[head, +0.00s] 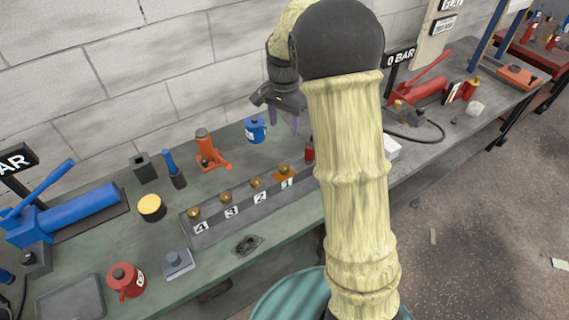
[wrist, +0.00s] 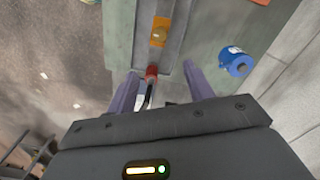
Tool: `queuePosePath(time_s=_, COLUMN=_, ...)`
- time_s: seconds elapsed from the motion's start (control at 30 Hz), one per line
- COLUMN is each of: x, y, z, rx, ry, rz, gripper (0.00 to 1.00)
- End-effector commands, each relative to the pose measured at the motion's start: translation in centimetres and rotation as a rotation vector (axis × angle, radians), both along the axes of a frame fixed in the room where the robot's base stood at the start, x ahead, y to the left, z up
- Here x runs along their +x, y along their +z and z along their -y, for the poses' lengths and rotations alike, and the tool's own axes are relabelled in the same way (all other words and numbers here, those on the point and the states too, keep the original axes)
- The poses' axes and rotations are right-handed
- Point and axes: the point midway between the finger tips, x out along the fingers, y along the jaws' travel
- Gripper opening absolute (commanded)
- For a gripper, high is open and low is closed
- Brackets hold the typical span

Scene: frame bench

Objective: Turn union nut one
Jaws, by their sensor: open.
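Several more brass nuts (head: 254,183) stand along the bar by labels 2, 3 and 4. My gripper (head: 284,128) hangs above the bench, behind and above nut one. Its two fingers (wrist: 160,85) are apart with nothing held. A red-ended item (wrist: 151,72) shows between the fingers in the wrist view, below them by an amount I cannot tell.
A blue can (head: 255,130) stands behind the bar, and an orange bottle jack (head: 210,150) stands left of it. A blue hand pump (head: 65,210) is at the left and a red pump (head: 418,92) at the right. My arm hides part of the bench.

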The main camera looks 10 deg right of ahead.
Motion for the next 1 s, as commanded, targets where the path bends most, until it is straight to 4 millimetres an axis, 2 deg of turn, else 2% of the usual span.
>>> queuePosePath(time_s=0.17, x=0.0, y=-0.3, z=0.1, rx=0.000, ry=0.000, rz=0.000, gripper=0.52)
queuePosePath(time_s=0.37, x=-0.1, y=-2.4, z=0.1, rx=0.000, ry=0.000, rz=-0.003, gripper=0.52)
queuePosePath(time_s=1.0, x=-0.1, y=-13.6, z=0.2, rx=-0.001, ry=0.000, rz=-0.004, gripper=0.52)
